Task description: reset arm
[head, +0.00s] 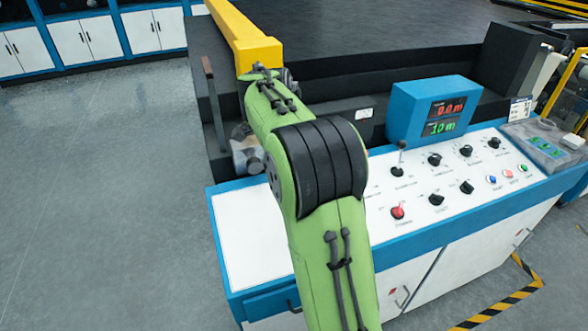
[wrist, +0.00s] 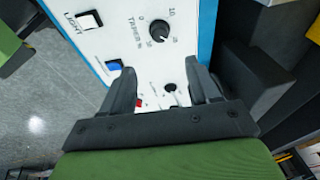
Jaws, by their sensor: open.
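My green arm reaches up through the middle of the head view, over the left part of a white and blue control console (head: 245,235). My gripper is hidden behind the arm in the head view. In the wrist view my gripper (wrist: 162,85) has two dark fingers apart with nothing between them. Beyond the fingers is a white panel (wrist: 135,50) with a large black knob (wrist: 160,30), a small black knob (wrist: 169,88), a black switch (wrist: 89,20), a blue switch (wrist: 114,65) and a red part partly behind the left finger.
The console's right half carries several black knobs, a red button (head: 398,212) and a blue display box (head: 432,112) reading 0.0 m and 10 m. A dark machine bed with a yellow bar (head: 242,35) lies behind. Grey floor (head: 95,190) is clear at left.

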